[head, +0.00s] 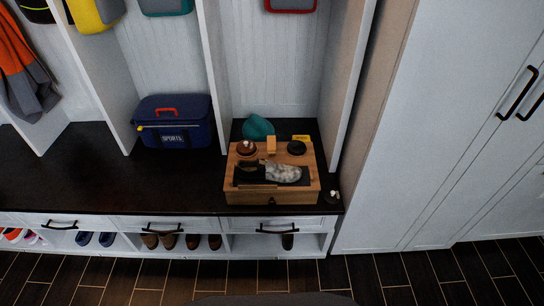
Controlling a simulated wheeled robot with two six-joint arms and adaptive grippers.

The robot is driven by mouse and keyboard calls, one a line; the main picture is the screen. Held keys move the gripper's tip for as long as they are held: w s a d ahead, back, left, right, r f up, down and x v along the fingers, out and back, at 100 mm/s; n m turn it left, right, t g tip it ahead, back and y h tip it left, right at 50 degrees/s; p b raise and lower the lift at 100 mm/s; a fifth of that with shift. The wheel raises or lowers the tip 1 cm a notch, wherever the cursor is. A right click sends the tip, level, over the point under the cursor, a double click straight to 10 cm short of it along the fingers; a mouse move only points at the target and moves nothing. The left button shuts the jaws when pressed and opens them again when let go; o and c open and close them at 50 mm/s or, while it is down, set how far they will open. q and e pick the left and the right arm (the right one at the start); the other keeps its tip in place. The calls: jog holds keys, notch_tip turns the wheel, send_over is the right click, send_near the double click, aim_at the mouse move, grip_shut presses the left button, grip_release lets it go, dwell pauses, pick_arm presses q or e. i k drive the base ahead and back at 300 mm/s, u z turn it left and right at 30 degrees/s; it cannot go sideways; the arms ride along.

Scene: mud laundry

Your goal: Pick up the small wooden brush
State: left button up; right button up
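A wooden box (272,197) stands on the dark bench top, in the right-hand cubby. Several small items lie on it. A small upright tan wooden piece (271,145) stands at the back middle; it may be the small wooden brush, but it is too small to tell. A narrow wooden strip (257,187) lies near the front, and I cannot tell if it is a brush. A brown round item (246,149) is at the back left and a dark round item (296,148) at the back right. Neither gripper is in view.
A grey-white fluffy item (283,174) lies on the box. A teal item (258,127) is behind it. A blue sports bag (173,122) stands to the left on the bench (110,180). Cubby dividers flank the box. Shoes sit below; white cabinets (470,150) stand right.

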aim_at(271, 150)
jog(key=u, duration=0.35)
jog(key=i, duration=0.85)
jog(key=u, duration=0.1)
